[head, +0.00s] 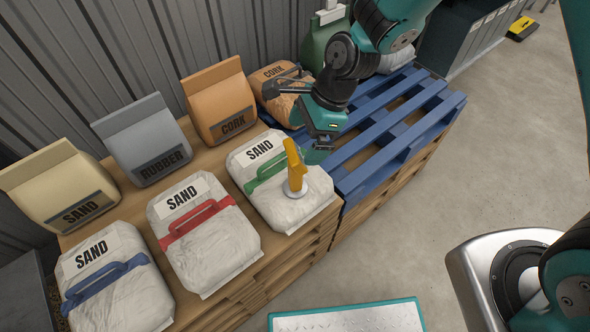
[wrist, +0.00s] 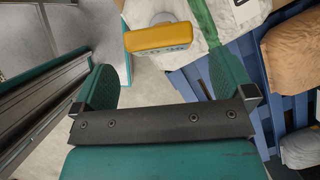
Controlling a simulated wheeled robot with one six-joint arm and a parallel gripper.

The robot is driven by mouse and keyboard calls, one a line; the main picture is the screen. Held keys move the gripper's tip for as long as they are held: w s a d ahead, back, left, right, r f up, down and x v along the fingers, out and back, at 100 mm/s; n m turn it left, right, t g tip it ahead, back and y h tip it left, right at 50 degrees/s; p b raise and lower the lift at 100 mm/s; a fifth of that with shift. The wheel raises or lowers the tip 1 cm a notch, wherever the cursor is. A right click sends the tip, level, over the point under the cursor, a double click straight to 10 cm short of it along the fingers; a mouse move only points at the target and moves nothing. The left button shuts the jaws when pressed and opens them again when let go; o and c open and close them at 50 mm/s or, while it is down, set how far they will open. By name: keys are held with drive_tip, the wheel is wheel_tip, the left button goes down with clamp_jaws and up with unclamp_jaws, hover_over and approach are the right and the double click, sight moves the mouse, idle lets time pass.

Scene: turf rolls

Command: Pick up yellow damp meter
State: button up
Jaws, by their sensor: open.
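The yellow damp meter (head: 294,165) stands upright on a pale round base on top of the white sand bag with the green strap (head: 270,172). In the wrist view the meter (wrist: 158,39) shows as a yellow body lying across the picture, ahead of and between my fingers. My gripper (head: 317,154) is just to the right of the meter in the head view. In the wrist view my gripper (wrist: 164,78) has its two green fingers wide apart with nothing between them. I cannot tell the exact gap from fingers to meter.
White sand bags with a red strap (head: 205,233) and a blue strap (head: 112,283) lie to the left. Upright rubber (head: 147,143) and cork (head: 219,104) bags stand behind. A blue pallet (head: 399,140) is on the right, with open floor beyond it.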

sight(296, 149)
drive_tip(key=x, duration=0.6)
drive_tip(key=shift+s+a+f, duration=0.15)
drive_tip(key=shift+a+f, duration=0.05)
drive_tip(key=shift+a, duration=0.2)
drive_tip(key=shift+c, duration=0.2)
drive_tip(key=c, duration=1.4)
drive_tip(key=shift+r, duration=0.15)
